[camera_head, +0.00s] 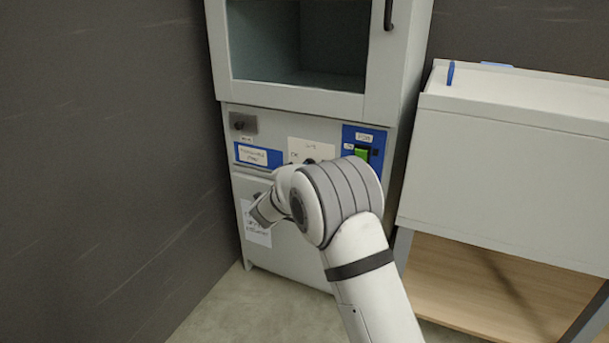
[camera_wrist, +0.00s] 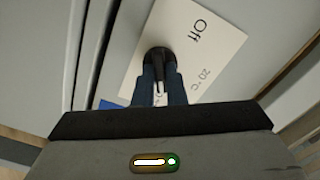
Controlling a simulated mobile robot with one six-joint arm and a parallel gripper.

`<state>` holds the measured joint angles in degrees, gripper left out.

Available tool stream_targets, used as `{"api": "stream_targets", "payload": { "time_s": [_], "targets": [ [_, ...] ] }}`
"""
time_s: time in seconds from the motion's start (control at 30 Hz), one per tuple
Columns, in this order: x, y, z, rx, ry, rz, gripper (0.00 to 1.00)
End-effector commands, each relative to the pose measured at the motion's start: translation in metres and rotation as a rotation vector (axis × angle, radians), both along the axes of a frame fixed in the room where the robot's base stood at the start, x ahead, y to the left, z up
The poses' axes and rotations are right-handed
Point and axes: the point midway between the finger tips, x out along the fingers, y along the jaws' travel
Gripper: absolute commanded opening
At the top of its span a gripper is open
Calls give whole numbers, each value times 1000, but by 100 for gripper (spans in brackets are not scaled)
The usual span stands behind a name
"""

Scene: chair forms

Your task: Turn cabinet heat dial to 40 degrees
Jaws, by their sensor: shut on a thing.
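The heat dial (camera_wrist: 158,56) is a small black knob on a cream label plate (camera_wrist: 205,55) in the wrist view. The plate reads "Off" and, further round, "20 °C"; other markings are hidden behind my fingers. My gripper (camera_wrist: 160,74) is shut on the dial, one dark finger on each side of it. I cannot tell which mark the dial points to. In the head view the cabinet (camera_head: 219,115) stands in the corner, and its cream plate (camera_head: 310,147) shows above my arm, which hides most of the gripper.
A green switch (camera_head: 362,153) sits on a blue panel right of the plate. A glass-fronted compartment with a dark handle (camera_head: 388,14) is above. A white-topped bench (camera_head: 510,110) stands at right.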

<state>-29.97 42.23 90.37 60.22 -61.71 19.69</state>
Motion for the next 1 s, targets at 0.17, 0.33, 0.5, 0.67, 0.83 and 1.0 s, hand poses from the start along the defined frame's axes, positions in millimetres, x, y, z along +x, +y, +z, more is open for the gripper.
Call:
{"api": "stream_targets", "payload": {
  "time_s": [0.17, 0.33, 0.5, 0.67, 0.83, 1.0],
  "targets": [
    [-1, 0, -4, 93, -27, -1, 0],
    [-1, 0, -4, 153, -49, -1, 0],
    [-1, 0, -4, 181, -58, -2, 0],
    [-1, 0, -4, 190, -61, -2, 0],
    [-1, 0, -5, 190, -61, -2, 0],
    [-1, -1, -5, 189, -61, -2, 16]
  ]
}}
